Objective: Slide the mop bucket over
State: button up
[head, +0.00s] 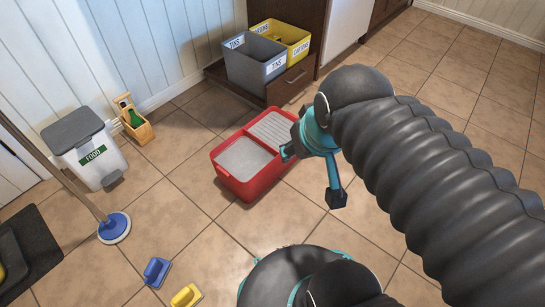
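The red mop bucket (231,184) stands on the tiled floor near the middle of the head view. It has a pale open compartment at its front left and a ribbed pale section at its back right. My gripper (312,175) is at the bucket's right side, with its teal and dark fingers spread apart and nothing seen between them. The left finger overlaps the bucket's right edge in the picture; I cannot tell whether it touches. My gripper and arm hide part of the bucket's right side.
An open drawer with a grey bin (252,66) and a yellow bin (294,38) is behind the bucket. A white food bin (95,163), wooden caddy (138,131) and mop (114,228) are left. Blue (156,272) and yellow (186,296) brushes lie in front. Floor left of the bucket is clear.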

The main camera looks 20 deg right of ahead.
aim_at(250, 161)
jog(key=k, duration=0.5)
jog(key=z, duration=1.6)
jog(key=i, duration=0.9)
jog(key=u, duration=2.15)
